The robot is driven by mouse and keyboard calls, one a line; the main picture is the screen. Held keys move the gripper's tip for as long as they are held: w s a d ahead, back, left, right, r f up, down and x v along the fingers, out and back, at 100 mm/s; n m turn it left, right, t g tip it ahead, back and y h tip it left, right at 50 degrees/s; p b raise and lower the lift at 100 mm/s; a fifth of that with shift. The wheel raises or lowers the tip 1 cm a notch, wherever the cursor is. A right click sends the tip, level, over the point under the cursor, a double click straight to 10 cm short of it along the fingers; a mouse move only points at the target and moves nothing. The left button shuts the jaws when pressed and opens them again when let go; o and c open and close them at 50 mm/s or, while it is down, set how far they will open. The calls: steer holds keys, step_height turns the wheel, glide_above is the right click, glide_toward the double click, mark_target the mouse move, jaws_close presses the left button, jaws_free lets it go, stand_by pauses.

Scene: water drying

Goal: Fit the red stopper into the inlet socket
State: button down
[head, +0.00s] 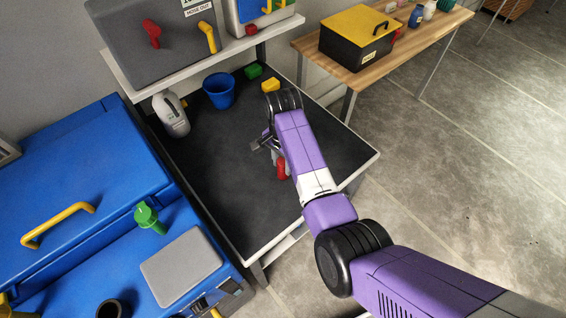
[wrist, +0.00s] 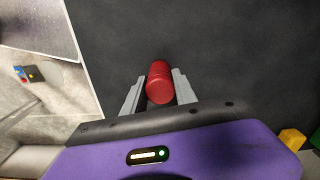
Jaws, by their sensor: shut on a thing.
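The red stopper (wrist: 160,80) is a short red cylinder between the two grey fingers of my gripper (wrist: 158,92) in the wrist view. My gripper is shut on it. In the head view the red stopper (head: 282,169) shows beneath my gripper (head: 277,155), over the dark worktop; I cannot tell how far above the surface it is. A dark round opening (head: 112,309) at the bottom left, on the blue machine, may be the inlet socket; its inside is not clear.
The blue machine (head: 70,180) with a yellow handle (head: 58,224) and grey plate (head: 181,266) fills the left. A blue bucket (head: 219,92), white jug (head: 171,115), green block (head: 253,71) and yellow block (head: 271,86) stand at the worktop's back. The worktop's front is clear.

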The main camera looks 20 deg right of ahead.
steer(key=c, duration=1)
jaws_free()
steer(key=shift+f, duration=0.1)
